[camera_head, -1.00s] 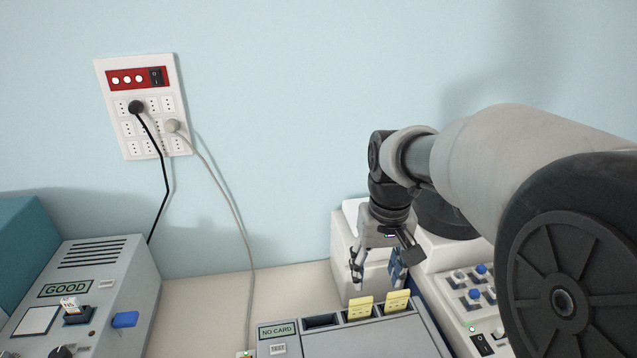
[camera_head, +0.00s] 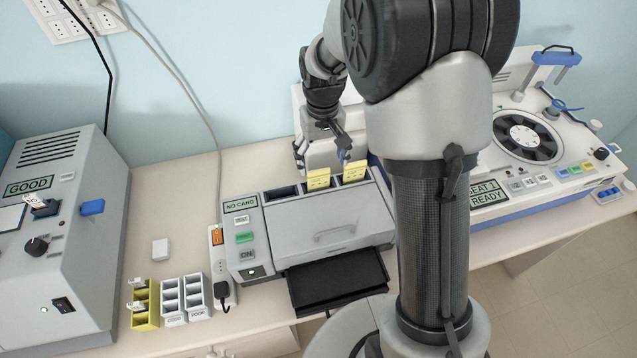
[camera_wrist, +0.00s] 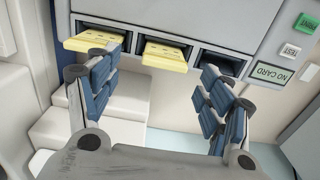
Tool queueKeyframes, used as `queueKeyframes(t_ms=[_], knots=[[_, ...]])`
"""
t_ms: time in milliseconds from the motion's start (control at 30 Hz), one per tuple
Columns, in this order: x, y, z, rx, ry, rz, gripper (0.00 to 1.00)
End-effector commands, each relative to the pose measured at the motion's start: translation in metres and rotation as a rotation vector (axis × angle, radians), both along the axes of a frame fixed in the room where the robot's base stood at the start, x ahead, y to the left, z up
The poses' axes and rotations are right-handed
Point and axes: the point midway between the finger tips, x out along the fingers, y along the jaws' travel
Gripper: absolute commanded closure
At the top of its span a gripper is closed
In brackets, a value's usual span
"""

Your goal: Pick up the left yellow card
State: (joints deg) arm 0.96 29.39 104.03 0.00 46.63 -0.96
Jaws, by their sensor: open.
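Two yellow cards stick up from slots at the back of the grey card machine (camera_head: 318,216). The left yellow card (camera_head: 319,179) is in the middle slot, and the right yellow card (camera_head: 354,171) is in the slot to its right. My gripper (camera_head: 322,158) is open and empty, just behind and above the left card. In the wrist view, the machine appears turned round, and the left card (camera_wrist: 165,56) shows between the spread blue-padded fingers of my gripper (camera_wrist: 157,75), apart from both. The other card (camera_wrist: 94,41) lies near the picture-left finger.
The slot nearest the NO CARD label (camera_head: 240,205) is empty. A black tray (camera_head: 338,282) juts from the machine's front. A white machine with a round dial (camera_head: 527,138) stands at right, a grey GOOD box (camera_head: 65,240) at left. Small yellow (camera_head: 145,305) and grey racks (camera_head: 185,298) sit in front.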

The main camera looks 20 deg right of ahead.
Motion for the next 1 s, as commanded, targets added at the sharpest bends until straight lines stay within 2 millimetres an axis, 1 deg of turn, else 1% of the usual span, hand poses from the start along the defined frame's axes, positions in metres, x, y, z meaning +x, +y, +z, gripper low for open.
queueKeyframes(t_ms=[167,333,400,500,767,1000], knots=[[0.0,0.002,-0.012,0.0,0.002,0.001,0.27],[0.001,0.008,-0.038,0.0,0.003,0.001,0.27],[0.001,0.008,-0.047,0.0,0.002,-0.001,0.27],[0.001,0.008,-0.054,0.0,0.001,0.0,0.27],[0.002,0.007,-0.055,0.0,-0.001,0.0,0.27],[0.002,0.008,-0.055,0.0,-0.001,0.0,0.43]])
